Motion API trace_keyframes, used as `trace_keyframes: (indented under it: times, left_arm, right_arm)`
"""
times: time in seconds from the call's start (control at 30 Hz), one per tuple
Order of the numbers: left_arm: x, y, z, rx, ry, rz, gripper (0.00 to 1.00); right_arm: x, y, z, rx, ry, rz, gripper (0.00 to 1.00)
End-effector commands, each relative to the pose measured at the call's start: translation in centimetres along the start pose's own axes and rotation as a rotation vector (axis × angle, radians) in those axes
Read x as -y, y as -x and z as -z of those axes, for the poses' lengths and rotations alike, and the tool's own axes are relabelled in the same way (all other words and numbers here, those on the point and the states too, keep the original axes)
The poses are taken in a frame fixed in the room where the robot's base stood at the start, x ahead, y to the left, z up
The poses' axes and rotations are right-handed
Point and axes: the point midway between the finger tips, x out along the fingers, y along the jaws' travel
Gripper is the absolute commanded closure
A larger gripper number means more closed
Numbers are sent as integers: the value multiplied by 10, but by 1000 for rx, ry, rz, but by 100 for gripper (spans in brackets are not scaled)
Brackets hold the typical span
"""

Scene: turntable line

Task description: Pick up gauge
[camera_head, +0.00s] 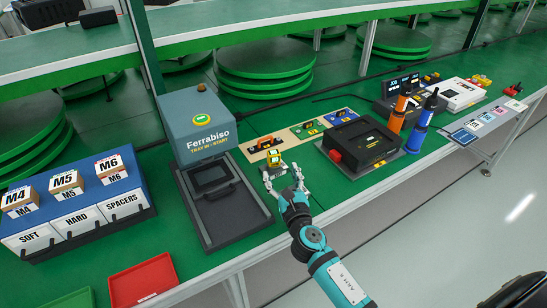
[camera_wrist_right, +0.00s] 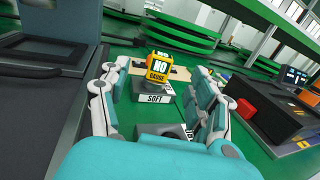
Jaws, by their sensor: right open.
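In the right wrist view the gauge (camera_wrist_right: 158,66) reads "NO" and "GAUGE", and sits at or just behind a grey block (camera_wrist_right: 154,98) labelled "SOFT". My right gripper (camera_head: 283,179) is open, on the near side of the gauge. In the right wrist view its fingers (camera_wrist_right: 154,88) spread to either side of the gauge, with space between; I see no contact. My left gripper is not in view.
A grey Ferrabiso press (camera_head: 202,120) stands left of the gripper. A black box with a red knob (camera_head: 358,142) is close on the right, beside orange and blue tools (camera_head: 420,122). The tan board (camera_head: 305,130) lies behind. Labelled bins (camera_head: 75,215) stand far left.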

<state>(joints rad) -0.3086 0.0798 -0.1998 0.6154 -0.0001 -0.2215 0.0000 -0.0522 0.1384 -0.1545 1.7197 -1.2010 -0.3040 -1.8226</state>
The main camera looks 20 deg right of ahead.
Motion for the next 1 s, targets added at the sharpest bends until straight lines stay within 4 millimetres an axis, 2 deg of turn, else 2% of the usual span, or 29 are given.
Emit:
trace_keyframes:
  times: [0.1, 0.2, 0.47, 0.7, 0.8, 1.0]
  left_arm:
    - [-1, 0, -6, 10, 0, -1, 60]
    - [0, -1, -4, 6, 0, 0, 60]
    - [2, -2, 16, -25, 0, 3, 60]
    - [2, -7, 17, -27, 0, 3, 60]
    - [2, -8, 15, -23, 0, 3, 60]
    - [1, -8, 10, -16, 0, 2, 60]
  right_arm:
    - [0, -26, -1, 2, 1, 1, 37]
    - [0, -40, 0, 1, 0, 1, 37]
    - [1, -59, 1, 0, -1, 0, 37]
    - [6, -94, 3, 0, 0, 1, 37]
    - [6, -101, 3, 0, 0, 0, 37]
    - [6, -102, 2, 0, 1, 0, 37]
